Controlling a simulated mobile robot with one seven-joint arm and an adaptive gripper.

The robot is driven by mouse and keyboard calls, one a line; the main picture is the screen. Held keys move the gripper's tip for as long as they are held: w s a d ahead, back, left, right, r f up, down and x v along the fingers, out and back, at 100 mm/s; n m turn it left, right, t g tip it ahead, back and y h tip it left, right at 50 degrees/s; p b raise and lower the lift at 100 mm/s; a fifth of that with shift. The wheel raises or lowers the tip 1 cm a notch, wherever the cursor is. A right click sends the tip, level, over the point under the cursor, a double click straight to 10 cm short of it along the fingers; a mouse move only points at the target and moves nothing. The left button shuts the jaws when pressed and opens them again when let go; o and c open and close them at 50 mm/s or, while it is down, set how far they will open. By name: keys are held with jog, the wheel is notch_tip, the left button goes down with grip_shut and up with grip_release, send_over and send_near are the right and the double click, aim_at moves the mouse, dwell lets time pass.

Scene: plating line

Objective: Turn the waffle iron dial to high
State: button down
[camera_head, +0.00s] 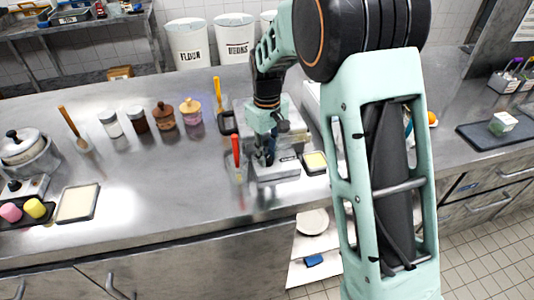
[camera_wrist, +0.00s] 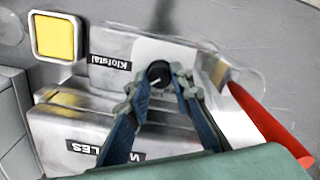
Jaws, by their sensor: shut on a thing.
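The waffle iron (camera_head: 280,172) is a grey metal box standing on the steel counter, partly hidden by my arm in the head view. In the wrist view its metal body (camera_wrist: 60,118) and dark label strips show. Its dial (camera_wrist: 158,72) is a small round black knob with a white pointer mark, set on a pale plate. My gripper (camera_wrist: 161,80) is shut on the dial, one fingertip on each side of it. In the head view my gripper (camera_head: 268,160) is at the front of the iron, and the dial cannot be made out there. I cannot read any heat marks around the dial.
A red-handled tool (camera_head: 236,152) lies close beside the iron; its handle (camera_wrist: 265,125) passes near my gripper. Several jars (camera_head: 164,115) stand behind to the left.

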aim_at(267, 158)
jog(key=shift+m, duration=1.2)
jog(key=c, duration=1.7)
grip_release()
jog(key=shift+r, duration=0.1)
notch_tip(267, 158, up, 12)
jog(key=shift+f, duration=0.1)
